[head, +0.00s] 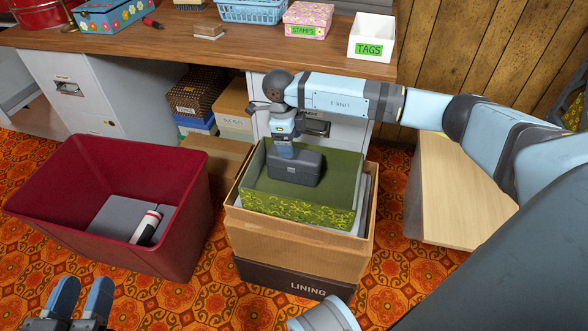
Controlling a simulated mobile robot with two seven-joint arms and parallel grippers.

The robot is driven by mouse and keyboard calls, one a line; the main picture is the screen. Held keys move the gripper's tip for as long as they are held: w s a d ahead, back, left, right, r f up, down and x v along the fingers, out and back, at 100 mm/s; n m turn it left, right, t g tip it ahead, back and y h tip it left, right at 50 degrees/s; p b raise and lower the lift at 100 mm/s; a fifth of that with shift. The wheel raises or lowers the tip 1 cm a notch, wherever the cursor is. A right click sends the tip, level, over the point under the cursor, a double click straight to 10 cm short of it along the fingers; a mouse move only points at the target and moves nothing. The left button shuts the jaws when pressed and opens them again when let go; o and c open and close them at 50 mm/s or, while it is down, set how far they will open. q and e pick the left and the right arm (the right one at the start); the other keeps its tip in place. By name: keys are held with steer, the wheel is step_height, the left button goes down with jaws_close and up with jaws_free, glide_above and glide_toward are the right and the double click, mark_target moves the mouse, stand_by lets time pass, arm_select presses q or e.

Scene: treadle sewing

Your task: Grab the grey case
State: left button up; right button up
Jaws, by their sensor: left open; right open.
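The grey case (296,171), a dark grey box with a small latch on its front, lies inside the green patterned box (300,213). My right gripper (284,150) reaches in from above and is open at the case's top left part. The picture does not show clearly whether its fingers touch the case or straddle it. My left gripper (82,298) is open and empty at the bottom left, in front of the red bin and far from the case.
The green box sits in a cardboard box (290,248) on a dark "LINING" box (290,280). Left stands a red bin (150,250) holding grey pieces and a white-and-black cylinder (146,228). A wooden desk (220,55) with several boxes runs behind. Patterned floor shows around.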

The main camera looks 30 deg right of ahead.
mark_target(294, 165)
steer(key=shift+s+f+b, duration=0.1)
steer(key=shift+f+b, duration=0.2)
steer(key=shift+f, duration=0.1)
steer(key=f+b, duration=0.1)
steer(key=f, duration=0.2)
steer(key=f+b, duration=0.1)
steer(key=shift+s+d+f+b, duration=0.15)
steer(key=shift+s+d+b, duration=0.15)
steer(key=shift+d+b, duration=0.1)
arm_select(q)
steer(key=shift+w+a+r+m+t+h, duration=0.15)
steer(key=shift+w+a+m+t+h, duration=0.15)
steer(key=shift+m, duration=0.3)
steer(key=shift+w+a+r+m+t+h, duration=0.1)
steer(key=shift+w+a+m+t, duration=0.1)
steer(key=shift+w+m+t, duration=0.3)
arm_select(e)
steer(key=c, duration=0.9)
arm_select(q)
steer(key=shift+s+d, duration=0.1)
steer(key=shift+s, duration=0.05)
arm_select(e)
steer(key=shift+o, duration=0.2)
